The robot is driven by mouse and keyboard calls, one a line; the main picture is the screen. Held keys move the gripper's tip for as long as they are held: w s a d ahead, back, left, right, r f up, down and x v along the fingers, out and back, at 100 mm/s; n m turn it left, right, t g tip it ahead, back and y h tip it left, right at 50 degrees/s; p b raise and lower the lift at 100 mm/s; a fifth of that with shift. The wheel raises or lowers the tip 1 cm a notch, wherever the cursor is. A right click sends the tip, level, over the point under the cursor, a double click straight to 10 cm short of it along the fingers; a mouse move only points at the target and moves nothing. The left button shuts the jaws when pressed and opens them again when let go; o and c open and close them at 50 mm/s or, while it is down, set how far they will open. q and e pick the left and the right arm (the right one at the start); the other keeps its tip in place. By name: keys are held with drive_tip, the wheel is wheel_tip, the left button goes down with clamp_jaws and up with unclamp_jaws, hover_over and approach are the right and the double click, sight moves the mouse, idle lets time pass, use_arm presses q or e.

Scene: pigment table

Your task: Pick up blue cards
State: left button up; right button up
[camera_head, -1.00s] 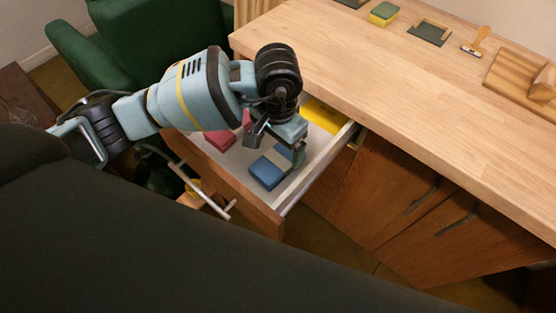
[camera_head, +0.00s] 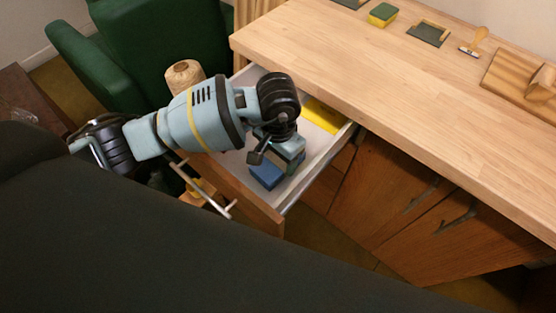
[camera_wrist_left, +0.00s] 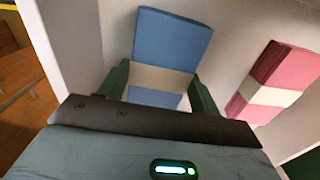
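The blue cards, a stack with a pale band around its middle, lie in the open drawer (camera_head: 235,186). In the head view the blue cards (camera_head: 266,175) show partly below my left gripper (camera_head: 285,160), which hides the rest. In the left wrist view the blue cards (camera_wrist_left: 172,38) lie between the two green fingers of my left gripper (camera_wrist_left: 160,80). The fingers stand apart, one on each side of the band, very near its edges. I cannot tell whether they touch it. My right gripper is not in view.
A pink stack with a pale band (camera_wrist_left: 270,82) lies right of the blue cards in the wrist view. A yellow item (camera_head: 322,116) is at the drawer's back. Drawer walls stand close around. The wooden desk (camera_head: 390,90) holds small items along its far side.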

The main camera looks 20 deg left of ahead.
sight(278, 159)
use_arm(q)
drive_tip(key=c, duration=0.3)
wheel_tip(278, 159, up, 10)
drive_tip(key=a+r+n, duration=0.1)
drive_tip(key=a, duration=0.1)
drive_tip(key=a+r+n, duration=0.2)
drive_tip(key=a, duration=0.1)
drive_tip(key=s+a+r+n, duration=0.1)
drive_tip(key=a+r, duration=0.1)
drive_tip(key=a, duration=0.1)
drive_tip(key=shift+n, duration=0.3)
